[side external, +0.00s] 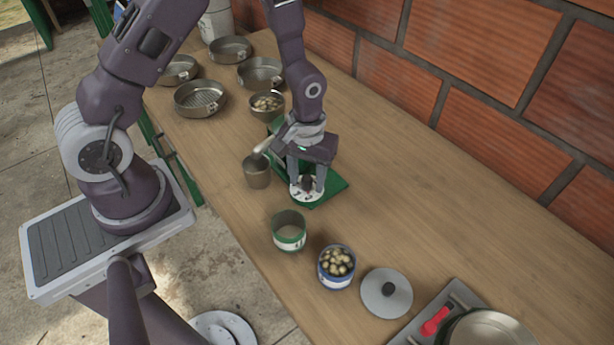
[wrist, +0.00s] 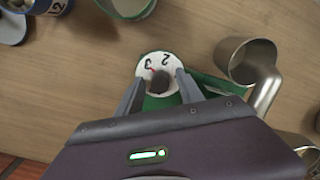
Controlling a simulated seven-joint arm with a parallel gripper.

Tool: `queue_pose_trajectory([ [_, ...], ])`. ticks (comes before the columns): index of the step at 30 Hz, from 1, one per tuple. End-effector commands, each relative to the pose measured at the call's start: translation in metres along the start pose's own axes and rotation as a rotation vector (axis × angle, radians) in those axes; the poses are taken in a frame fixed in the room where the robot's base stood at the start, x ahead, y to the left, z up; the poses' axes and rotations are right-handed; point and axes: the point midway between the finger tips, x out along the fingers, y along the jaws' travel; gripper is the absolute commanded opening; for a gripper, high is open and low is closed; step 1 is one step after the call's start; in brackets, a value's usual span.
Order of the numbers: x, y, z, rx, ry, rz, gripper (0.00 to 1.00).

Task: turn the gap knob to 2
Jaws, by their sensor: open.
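The gap knob (wrist: 160,81) is a dark knob in the middle of a white numbered dial (wrist: 147,62). The digits 2 and 3 show on the dial in the wrist view, with a small red mark near the 3. The dial sits on the green pulper (side external: 333,186). My gripper (wrist: 161,76) is open, with one finger on each side of the knob. I cannot tell whether the fingers touch it. In the side external view my gripper (side external: 307,186) is down over the dial and hides most of the pulper.
A metal cup (side external: 257,172) stands left of the pulper below a metal spout. A green-banded can (side external: 289,231), a blue can of beans (side external: 337,267) and a lid (side external: 387,293) stand nearer the front. Several pans (side external: 200,99) are at the back.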

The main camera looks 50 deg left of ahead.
Motion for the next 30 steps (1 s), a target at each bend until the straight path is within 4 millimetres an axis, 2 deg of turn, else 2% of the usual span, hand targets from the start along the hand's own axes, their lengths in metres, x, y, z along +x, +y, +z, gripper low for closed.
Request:
queue_pose_trajectory([
  [7,0.0013,-0.0001,-0.0003,0.000,0.001,0.000,0.42],
  [12,0.0011,-0.0001,-0.0002,0.001,0.001,0.000,0.09],
  [14,0.0011,-0.0001,-0.0002,0.001,0.001,0.000,0.00],
  [23,0.0009,-0.0001,-0.0002,0.021,0.001,0.000,0.00],
  [30,0.0008,0.0000,-0.0005,0.140,0.001,0.000,0.00],
])
